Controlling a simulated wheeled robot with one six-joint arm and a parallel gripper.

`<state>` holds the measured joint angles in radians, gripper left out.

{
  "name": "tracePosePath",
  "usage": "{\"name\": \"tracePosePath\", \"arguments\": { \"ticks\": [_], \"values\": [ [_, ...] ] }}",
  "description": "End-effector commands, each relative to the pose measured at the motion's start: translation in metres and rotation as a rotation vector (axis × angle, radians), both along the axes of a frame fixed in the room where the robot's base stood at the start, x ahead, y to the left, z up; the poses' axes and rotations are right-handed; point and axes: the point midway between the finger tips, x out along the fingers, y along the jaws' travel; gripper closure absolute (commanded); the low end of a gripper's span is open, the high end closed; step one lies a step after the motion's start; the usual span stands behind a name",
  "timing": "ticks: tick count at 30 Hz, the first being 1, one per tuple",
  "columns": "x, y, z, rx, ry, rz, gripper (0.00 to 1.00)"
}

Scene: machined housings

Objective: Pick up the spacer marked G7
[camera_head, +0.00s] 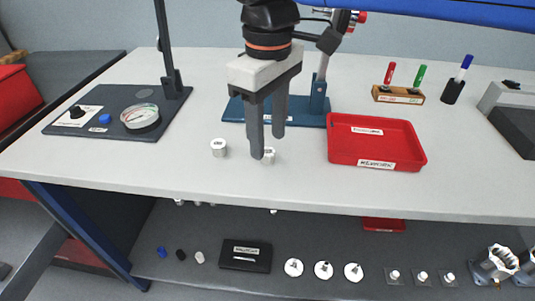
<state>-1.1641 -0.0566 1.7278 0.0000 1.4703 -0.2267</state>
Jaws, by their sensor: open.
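Two small silvery cylindrical spacers stand upright on the light grey bench top (120,184). The left spacer (219,149) stands clear of everything and has a dark mark on its top, too small to read. The other spacer (269,157) is just right of my gripper's near finger and partly hidden by it. I cannot tell which one is marked G7. My gripper (268,144) points down with its two dark fingers apart and empty. Its fingertips are close to the right spacer; I cannot tell whether they touch it.
A red tray (374,165) with labels lies right of my gripper. A blue-based stand (231,108) is behind it. A dark plate with a dial (120,138) is at left. Marker pens in a wooden holder (397,96) stand back right. The bench front centre is clear.

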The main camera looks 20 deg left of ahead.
Motion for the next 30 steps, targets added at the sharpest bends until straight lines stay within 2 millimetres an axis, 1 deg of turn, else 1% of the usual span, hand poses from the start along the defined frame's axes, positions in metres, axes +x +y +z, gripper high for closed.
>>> {"name": "tracePosePath", "arguments": {
  "ticks": [1, 3, 6, 9, 14, 15, 20, 21, 30],
  "values": [
    [0.0, 0.0, -0.007, -0.002, 0.0, 0.0, 0.55],
    [0.0, 0.0, -0.016, -0.001, 0.0, 0.0, 0.55],
    [0.0, 0.0, -0.024, -0.001, 0.0, 0.0, 0.55],
    [0.0, 0.0, -0.027, 0.0, 0.0, 0.0, 0.55],
    [0.0, 0.001, -0.027, 0.0, 0.0, 0.0, 0.55],
    [0.0, 0.001, -0.027, 0.0, 0.0, 0.0, 0.58],
    [0.0, 0.001, -0.027, 0.0, 0.0, 0.0, 0.96],
    [0.0, 0.001, -0.027, 0.0, 0.0, 0.0, 0.99],
    [0.0, 0.001, -0.024, 0.0, 0.0, 0.0, 0.99]
  ]
}}
